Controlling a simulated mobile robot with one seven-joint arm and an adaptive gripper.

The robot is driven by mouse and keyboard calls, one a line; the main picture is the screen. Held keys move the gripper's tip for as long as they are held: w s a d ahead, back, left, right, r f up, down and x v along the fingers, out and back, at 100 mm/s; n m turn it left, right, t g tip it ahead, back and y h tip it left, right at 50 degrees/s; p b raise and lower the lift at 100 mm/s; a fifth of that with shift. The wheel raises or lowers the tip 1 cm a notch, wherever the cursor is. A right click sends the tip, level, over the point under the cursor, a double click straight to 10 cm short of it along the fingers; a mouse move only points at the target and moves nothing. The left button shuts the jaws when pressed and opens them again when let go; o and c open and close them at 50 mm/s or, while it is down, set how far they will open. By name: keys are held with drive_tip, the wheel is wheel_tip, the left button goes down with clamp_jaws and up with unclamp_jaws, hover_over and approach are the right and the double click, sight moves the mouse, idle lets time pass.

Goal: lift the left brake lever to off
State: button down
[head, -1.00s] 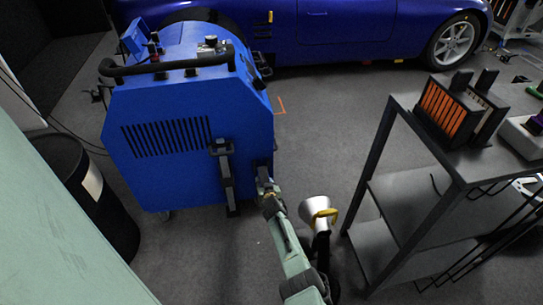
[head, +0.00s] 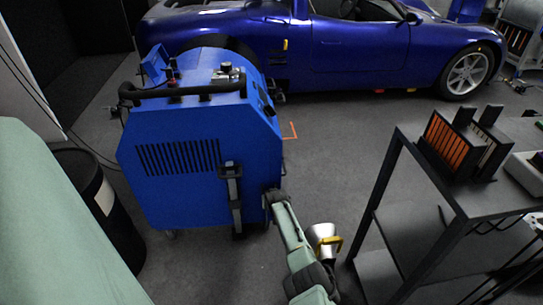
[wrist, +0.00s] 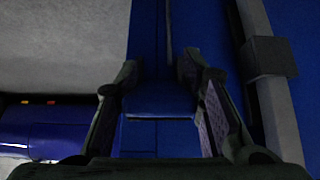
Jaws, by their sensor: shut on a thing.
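The blue dynamometer machine (head: 190,190) stands at the left-centre of the head view. My gripper (head: 268,192) is at the lower right edge of its front, small and partly hidden by my arm. In the wrist view, the fingers (wrist: 160,75) stand apart on either side of a blue part (wrist: 158,100) of the machine. A thin dark rod (wrist: 168,28) rises beyond the fingertips. A black upright bar with a bracket (head: 232,190) is on the machine's front, left of my gripper. I cannot tell which part is the left brake lever.
A black barrel (head: 100,205) is left of the machine. A blue car (head: 350,50) is behind.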

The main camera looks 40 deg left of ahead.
drive_tip(key=shift+w, duration=0.1)
drive_tip(key=c, duration=1)
unclamp_jaws()
drive_tip(key=shift+c, duration=0.2)
drive_tip(key=shift+r, duration=0.15)
drive_tip(key=v, duration=1.2)
